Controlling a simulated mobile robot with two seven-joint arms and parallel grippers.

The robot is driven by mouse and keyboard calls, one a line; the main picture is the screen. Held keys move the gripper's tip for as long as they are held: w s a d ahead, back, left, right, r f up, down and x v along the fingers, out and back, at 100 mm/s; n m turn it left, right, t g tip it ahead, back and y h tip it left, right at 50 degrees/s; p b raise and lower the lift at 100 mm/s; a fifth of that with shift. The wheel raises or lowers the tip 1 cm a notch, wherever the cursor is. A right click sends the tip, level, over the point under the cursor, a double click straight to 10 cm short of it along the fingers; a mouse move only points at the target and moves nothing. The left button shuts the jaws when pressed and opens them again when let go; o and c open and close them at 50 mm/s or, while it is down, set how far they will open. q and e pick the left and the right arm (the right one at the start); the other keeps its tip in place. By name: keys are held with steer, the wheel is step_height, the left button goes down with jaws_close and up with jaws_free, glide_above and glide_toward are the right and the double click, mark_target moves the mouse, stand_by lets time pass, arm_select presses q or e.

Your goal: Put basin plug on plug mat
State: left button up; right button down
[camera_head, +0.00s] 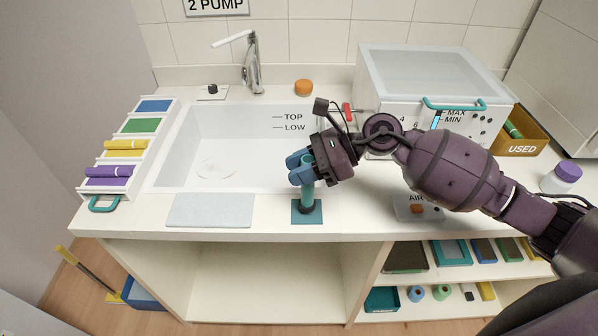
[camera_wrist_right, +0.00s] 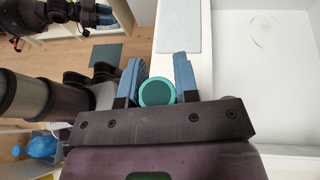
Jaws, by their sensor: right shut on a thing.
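The basin plug is a teal upright cylinder (camera_head: 307,196); its round top (camera_wrist_right: 157,92) shows between the blue fingers in the right wrist view. My right gripper (camera_head: 301,168) is shut on it near the counter's front edge. The plug mat (camera_head: 316,219) is a small dark teal square directly below. The plug's lower end overlaps the mat in the head view; I cannot tell whether it touches. In the right wrist view, the mat is hidden. My left gripper (camera_wrist_right: 75,12) seems to show partly at the top left of the wrist view; its jaws are unclear.
The white basin (camera_head: 235,140) with a tap (camera_head: 252,65) lies behind left. A pale grey pad (camera_head: 211,210) lies left of the mat. A clear-lidded box (camera_head: 430,75) and an orange cap (camera_head: 303,87) stand behind. An air switch panel (camera_head: 404,207) is on the right.

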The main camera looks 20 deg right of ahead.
steer(key=shift+f, duration=0.65)
steer(key=c, duration=0.9)
jaws_free()
steer(key=shift+f, duration=0.1)
steer(key=shift+o, duration=0.2)
steer(key=b+v, duration=0.1)
steer(key=v, duration=1.1)
steer(key=shift+s, duration=0.1)
